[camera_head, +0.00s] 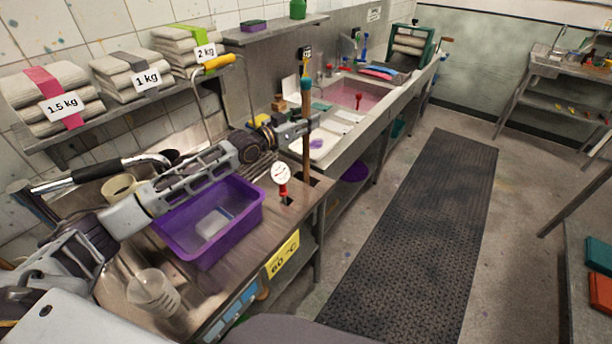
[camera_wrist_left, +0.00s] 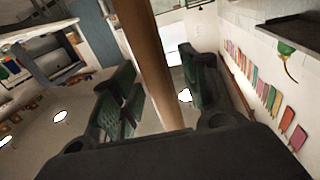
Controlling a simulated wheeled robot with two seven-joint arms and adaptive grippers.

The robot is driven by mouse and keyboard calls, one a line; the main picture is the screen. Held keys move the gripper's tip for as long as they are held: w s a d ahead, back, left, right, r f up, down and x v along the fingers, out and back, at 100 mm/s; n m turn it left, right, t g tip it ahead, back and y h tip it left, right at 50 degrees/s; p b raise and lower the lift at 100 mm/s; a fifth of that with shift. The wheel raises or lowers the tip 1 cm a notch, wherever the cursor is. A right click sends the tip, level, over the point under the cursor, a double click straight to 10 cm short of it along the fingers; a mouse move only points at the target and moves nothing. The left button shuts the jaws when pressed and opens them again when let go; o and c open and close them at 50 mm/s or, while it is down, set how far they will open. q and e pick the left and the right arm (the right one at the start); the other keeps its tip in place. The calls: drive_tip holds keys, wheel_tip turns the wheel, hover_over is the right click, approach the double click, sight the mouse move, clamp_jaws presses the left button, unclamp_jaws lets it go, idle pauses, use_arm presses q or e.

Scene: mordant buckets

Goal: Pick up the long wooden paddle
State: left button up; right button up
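The long wooden paddle (camera_head: 306,150) stands upright with a teal top end, its lower part at a dark slot in the steel counter. In the left wrist view its brown shaft (camera_wrist_left: 150,60) runs between my two dark fingers. My left gripper (camera_head: 303,126) is at the paddle's upper shaft, coming in from the left. The fingers (camera_wrist_left: 163,98) are spread on either side of the shaft, with narrow gaps showing, so it looks open around the shaft. The paddle's lowest end is hidden. My right gripper is not in view.
A purple tub (camera_head: 240,222) sits below my left arm. A dial thermometer (camera_head: 282,178) stands close to the paddle. A beaker (camera_head: 152,291) is at the front. A shelf with weighed cloth bundles (camera_head: 128,73) is behind. The sink (camera_head: 357,97) lies beyond; the floor mat (camera_head: 425,225) is clear.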

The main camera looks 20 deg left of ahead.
use_arm(q)
clamp_jaws()
drive_tip(key=shift+r, duration=0.2)
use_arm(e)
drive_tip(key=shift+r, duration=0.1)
